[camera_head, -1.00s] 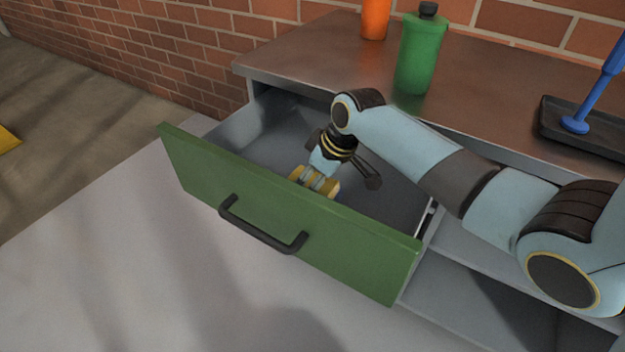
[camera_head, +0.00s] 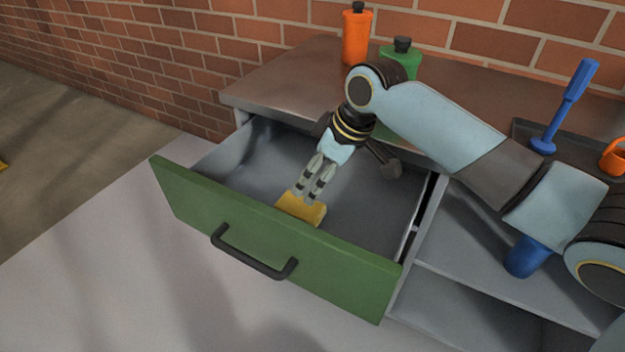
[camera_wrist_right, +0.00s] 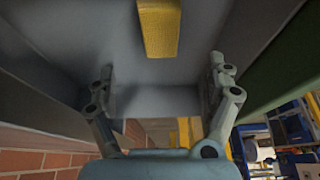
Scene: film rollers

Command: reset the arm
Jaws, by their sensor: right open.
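My right gripper (camera_head: 308,192) reaches down over the open drawer of the cabinet. In the wrist view its two fingers (camera_wrist_right: 161,66) stand wide apart with nothing between them. A yellow block-like thing (camera_head: 301,209) lies in the drawer close behind its green front (camera_head: 270,235). In the head view the fingertips overlap its upper edge. In the wrist view the yellow thing (camera_wrist_right: 158,28) lies beyond the fingertips, apart from both. My left gripper is not in view.
The cabinet top (camera_head: 285,72) holds an orange bottle (camera_head: 356,36), a green bottle (camera_head: 402,58) partly behind my arm, and a dark tray (camera_head: 535,133) with a blue tool (camera_head: 568,105). A blue cup (camera_head: 527,258) shows below my forearm. The drawer's black handle (camera_head: 252,255) sticks out in front.

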